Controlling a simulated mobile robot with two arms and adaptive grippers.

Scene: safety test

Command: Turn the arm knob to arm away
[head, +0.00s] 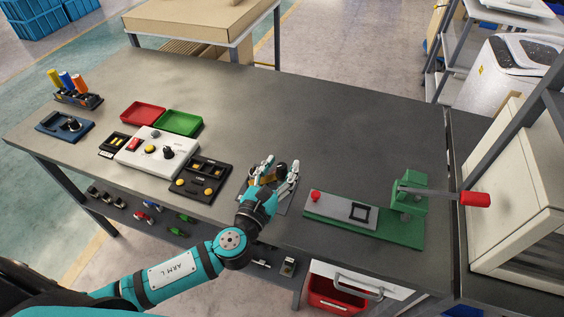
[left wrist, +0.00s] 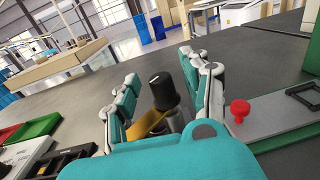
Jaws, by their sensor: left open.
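A black knob (left wrist: 163,90) with a white mark on its top stands on a silver post in the left wrist view, with a golden-yellow piece beside the post. My left gripper (head: 274,172) is open over a grey plate (head: 282,207) near the front edge of the bench. In the left wrist view its fingers (left wrist: 160,72) stand on either side of the knob, with visible gaps. In the head view the fingers largely hide the knob. I cannot read any knob label or its set position. My right gripper is not in view.
Left of the gripper are a black button panel (head: 203,180), a white control box (head: 140,155) with another black knob, and red (head: 143,113) and green (head: 180,122) trays. On the right is a green press fixture (head: 385,226) with a red-handled lever. The bench's back middle is clear.

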